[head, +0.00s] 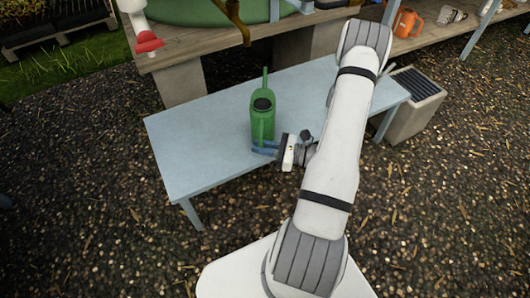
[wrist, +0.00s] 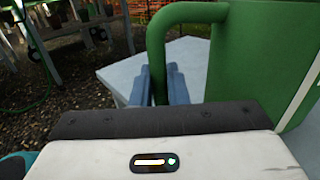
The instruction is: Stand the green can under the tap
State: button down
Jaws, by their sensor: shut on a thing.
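The green can (head: 263,118) is a watering can with a spout, upright over the pale blue table (head: 190,150). I cannot tell whether its base touches the tabletop. My gripper (head: 264,148) has its blue fingers at the can's near side. In the wrist view, the fingers of my gripper (wrist: 160,88) are shut on the upright part of the can's handle (wrist: 157,50), with the can's body to the right. A brass-coloured pipe that looks like the tap (head: 243,28) hangs at the top, beyond the can and apart from it.
A wooden bench (head: 190,48) stands behind the table, with a red-and-white object (head: 146,40) at its left end. An orange mug (head: 406,23) is at the upper right. A grey crate-like box (head: 415,100) stands beyond the table's right end. The table's left part is clear.

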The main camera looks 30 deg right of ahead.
aim_at(270, 136)
jog(key=w, duration=0.3)
jog(key=w+b, duration=0.1)
jog(key=w, duration=0.5)
jog(key=shift+w+a+f, duration=0.1)
jog(key=shift+a+f, duration=0.05)
jog(key=shift+f, duration=0.2)
jog(key=shift+w+f+b, duration=0.1)
jog(key=shift+f+b, duration=0.6)
jog(key=shift+f, duration=0.3)
jog(key=c, duration=1.3)
grip_release()
jog(key=shift+c, duration=0.2)
jog(key=p+v, duration=0.2)
jog(key=v, duration=0.5)
jog(key=shift+s+d, duration=0.25)
jog(key=shift+d, duration=0.05)
